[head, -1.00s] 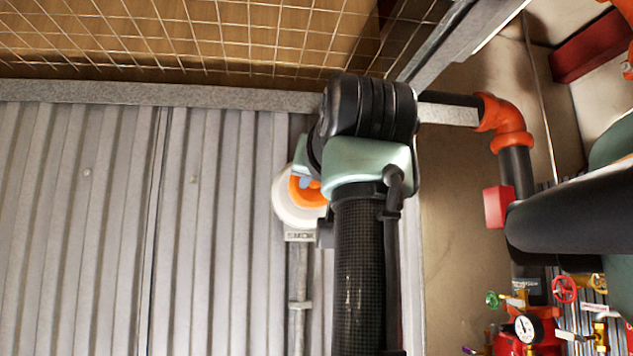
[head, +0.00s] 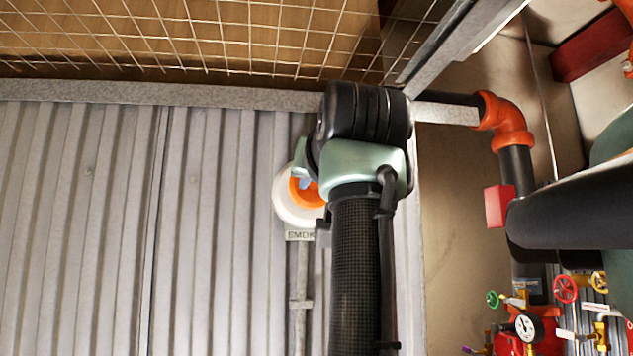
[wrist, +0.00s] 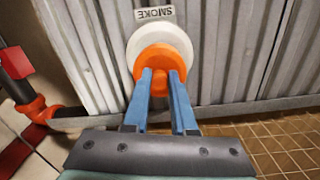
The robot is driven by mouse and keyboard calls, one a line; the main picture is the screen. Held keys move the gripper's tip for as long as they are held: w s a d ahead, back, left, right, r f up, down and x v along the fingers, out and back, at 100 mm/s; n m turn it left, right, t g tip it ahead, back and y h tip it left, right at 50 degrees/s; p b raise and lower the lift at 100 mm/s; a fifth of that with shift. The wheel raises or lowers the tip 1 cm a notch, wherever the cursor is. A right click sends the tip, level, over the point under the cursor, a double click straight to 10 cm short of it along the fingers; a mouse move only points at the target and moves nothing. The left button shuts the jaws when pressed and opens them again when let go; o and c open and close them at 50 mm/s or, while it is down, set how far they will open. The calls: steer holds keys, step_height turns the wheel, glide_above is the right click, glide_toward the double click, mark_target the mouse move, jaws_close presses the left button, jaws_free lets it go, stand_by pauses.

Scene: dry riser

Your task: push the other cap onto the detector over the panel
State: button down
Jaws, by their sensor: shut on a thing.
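The detector (wrist: 176,43) is a round white disc on the grey corrugated wall, beside a SMOKE label (wrist: 154,13). The orange cap (wrist: 152,58) is in front of the detector in the wrist view and hides its middle. My gripper (wrist: 160,84) has blue fingers shut on the cap's near side. Whether the cap touches the detector or is just short of it, I cannot tell. In the head view the white detector (head: 289,208) and orange cap (head: 299,190) show at the left of my wrist, partly hidden by my arm.
A conduit (head: 300,275) runs down the wall from the detector. A wire mesh (head: 200,35) lies above the metal rail (head: 150,95). Black pipe with an orange elbow (head: 506,122), a red box (head: 496,206), valves and a gauge (head: 528,326) stand to the right.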

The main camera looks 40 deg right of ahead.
steer(key=shift+x, duration=1.3)
steer(key=c, duration=0.6)
jaws_free()
steer(key=shift+c, duration=0.2)
steer(key=b+v, duration=0.8)
steer(key=v, duration=0.5)
